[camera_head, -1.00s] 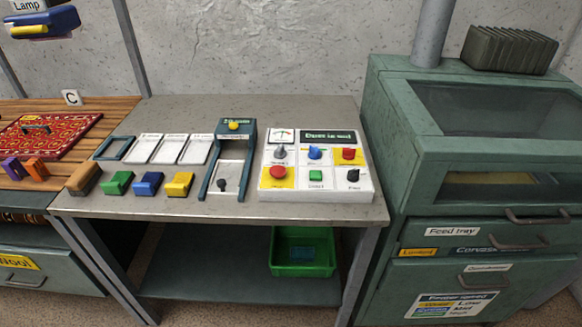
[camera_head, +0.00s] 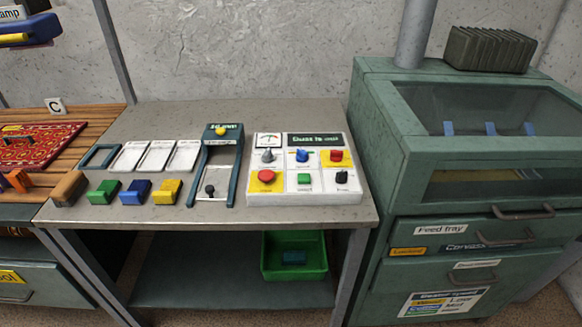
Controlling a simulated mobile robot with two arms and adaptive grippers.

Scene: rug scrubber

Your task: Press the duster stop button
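A white control panel (camera_head: 304,170) sits on the right part of the grey metal table. The small labels are too blurred to read. Neither of my grippers is in view.
The grey table (camera_head: 170,115) also bears a teal frame device (camera_head: 217,165), white cards (camera_head: 155,156) and coloured blocks (camera_head: 137,192). A green machine (camera_head: 375,120) stands close on the right. A green bin (camera_head: 293,272) is on the lower shelf. The patterned rug (camera_head: 60,140) lies at left.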

